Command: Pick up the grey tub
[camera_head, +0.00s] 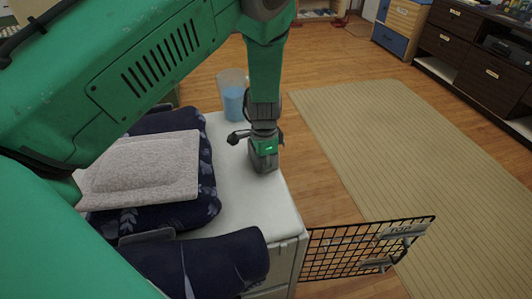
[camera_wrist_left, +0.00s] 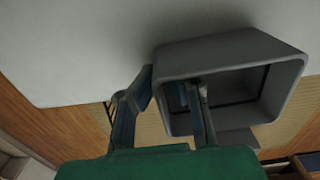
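In the left wrist view the grey tub (camera_wrist_left: 282,85) is seen from above, with its open top facing the camera, at the edge of a white surface. My left gripper (camera_wrist_left: 172,82) has one finger outside the tub's left wall and one inside the opening. A gap shows between the inner finger and that wall, so the fingers look open around it. In the head view my left gripper (camera_head: 262,140) points down over the white top, and mostly hides the tub. My right gripper is not in view.
The white top (camera_head: 238,187) belongs to a crate with an open wire door (camera_head: 350,250) at right. A dark blue cushion (camera_head: 205,170) with a pale pad (camera_head: 150,170) lies at left. A clear cup with blue contents (camera_head: 233,100) stands behind. A rug (camera_head: 400,140) covers floor at right.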

